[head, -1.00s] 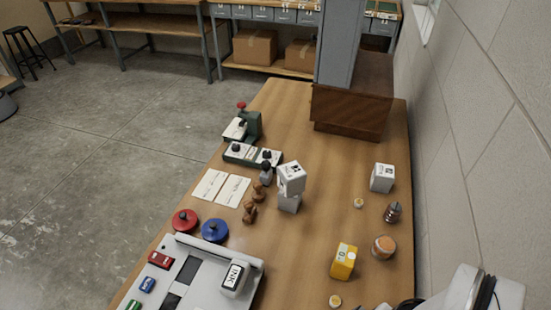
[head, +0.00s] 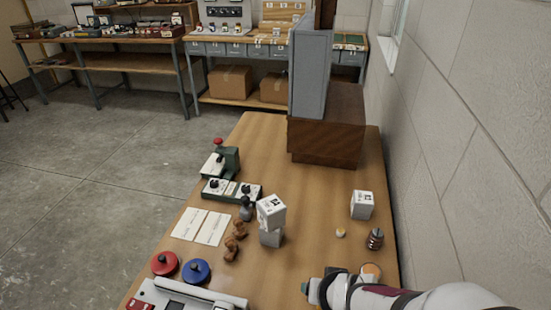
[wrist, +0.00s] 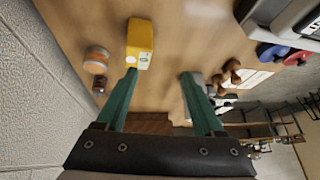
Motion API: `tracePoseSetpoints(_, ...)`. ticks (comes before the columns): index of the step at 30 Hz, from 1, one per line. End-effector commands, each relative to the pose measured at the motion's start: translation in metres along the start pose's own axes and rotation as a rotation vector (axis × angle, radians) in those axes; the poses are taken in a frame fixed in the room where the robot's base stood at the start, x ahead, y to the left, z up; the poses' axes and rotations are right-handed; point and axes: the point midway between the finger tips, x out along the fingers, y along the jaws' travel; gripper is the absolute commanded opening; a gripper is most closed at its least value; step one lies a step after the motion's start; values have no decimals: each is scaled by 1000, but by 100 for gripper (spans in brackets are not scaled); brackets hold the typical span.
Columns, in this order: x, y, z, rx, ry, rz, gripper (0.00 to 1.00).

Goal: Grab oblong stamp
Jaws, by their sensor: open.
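Two small brown wooden-handled stamps, an upper one (head: 240,228) and a lower one (head: 231,248), stand on the wooden table beside two pale cards. I cannot tell which has the oblong base. They also show right of my fingers in the wrist view, as brown shapes (wrist: 231,68). My gripper (wrist: 159,74) is open, with nothing between its green fingers. In the head view my gripper (head: 316,287) is low at the right, apart from the stamps. The yellow box (wrist: 140,42) lies just beyond the left fingertip in the wrist view; my arm hides it in the head view.
White boxes (head: 271,213) are stacked right of the stamps. Red (head: 164,263) and blue (head: 196,271) round pads lie left. An orange-lidded jar (head: 371,271) and dark bottle (head: 375,239) stand near the wall. The middle of the table (head: 310,210) is clear.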

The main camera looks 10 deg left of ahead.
Motion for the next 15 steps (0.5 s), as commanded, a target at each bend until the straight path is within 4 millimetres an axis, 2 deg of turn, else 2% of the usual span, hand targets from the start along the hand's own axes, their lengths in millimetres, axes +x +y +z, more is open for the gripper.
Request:
tracePoseSetpoints(1,25,-17,-8,-96,74,-26,70)
tracePoseSetpoints(3,53,-46,-21,-237,221,-72,70)
tracePoseSetpoints(6,76,-88,-24,-430,414,-144,70)
tracePoseSetpoints(10,84,-132,-10,-624,593,-233,70)
tracePoseSetpoints(15,84,-157,2,-730,690,-291,70)
